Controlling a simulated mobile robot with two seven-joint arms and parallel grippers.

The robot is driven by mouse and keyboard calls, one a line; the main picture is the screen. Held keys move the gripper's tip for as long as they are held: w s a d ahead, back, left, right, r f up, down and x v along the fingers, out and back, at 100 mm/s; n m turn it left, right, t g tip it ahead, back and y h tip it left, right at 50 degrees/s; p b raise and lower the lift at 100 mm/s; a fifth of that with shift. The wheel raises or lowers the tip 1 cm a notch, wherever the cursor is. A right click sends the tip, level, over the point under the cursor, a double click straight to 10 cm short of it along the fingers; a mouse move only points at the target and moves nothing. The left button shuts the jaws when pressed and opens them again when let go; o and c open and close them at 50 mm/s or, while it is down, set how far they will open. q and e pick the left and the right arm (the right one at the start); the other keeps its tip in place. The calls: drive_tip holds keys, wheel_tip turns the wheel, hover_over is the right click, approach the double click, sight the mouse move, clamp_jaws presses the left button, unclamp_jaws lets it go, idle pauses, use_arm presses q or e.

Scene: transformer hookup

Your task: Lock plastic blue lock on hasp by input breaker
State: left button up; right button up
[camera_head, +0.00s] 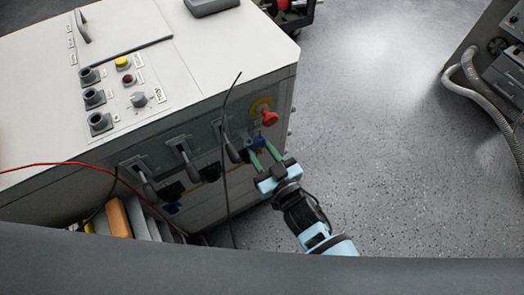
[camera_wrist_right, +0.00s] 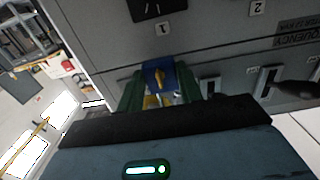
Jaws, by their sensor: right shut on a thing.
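The blue plastic lock (camera_wrist_right: 158,68) shows between the green fingers of my right gripper (camera_wrist_right: 156,92) in the wrist view, with a yellow part on its face. The gripper is shut on it, close to the cabinet's front panel. In the head view my right gripper (camera_head: 263,156) is at the right end of the front panel, below the red knob (camera_head: 269,118). A small part of the blue lock (camera_head: 258,141) shows there. The hasp is hidden or too small to tell, and I cannot tell whether the lock is around it. My left gripper is not in view.
The cabinet (camera_head: 215,45) has several dark levers along its front, one of them (camera_head: 184,150) near the middle. A thin black cable (camera_head: 226,150) stands before the panel. A red wire (camera_head: 60,164) runs at left. The floor at right (camera_head: 390,170) is clear.

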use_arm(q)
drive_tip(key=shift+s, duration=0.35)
use_arm(e)
drive_tip(key=shift+s+a, duration=0.35)
drive_tip(key=shift+a, duration=0.2)
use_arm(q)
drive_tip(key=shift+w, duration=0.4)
use_arm(e)
drive_tip(key=shift+f, duration=0.1)
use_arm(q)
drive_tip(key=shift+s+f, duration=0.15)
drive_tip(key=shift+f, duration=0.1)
use_arm(e)
drive_tip(key=shift+f, duration=0.2)
use_arm(q)
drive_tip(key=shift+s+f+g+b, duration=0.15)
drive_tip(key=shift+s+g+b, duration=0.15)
drive_tip(key=shift+b, duration=0.1)
use_arm(e)
drive_tip(key=shift+f, duration=0.15)
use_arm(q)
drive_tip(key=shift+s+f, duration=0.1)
use_arm(e)
drive_tip(key=shift+f, duration=0.15)
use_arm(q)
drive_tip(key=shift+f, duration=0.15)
use_arm(e)
drive_tip(key=shift+f, duration=0.2)
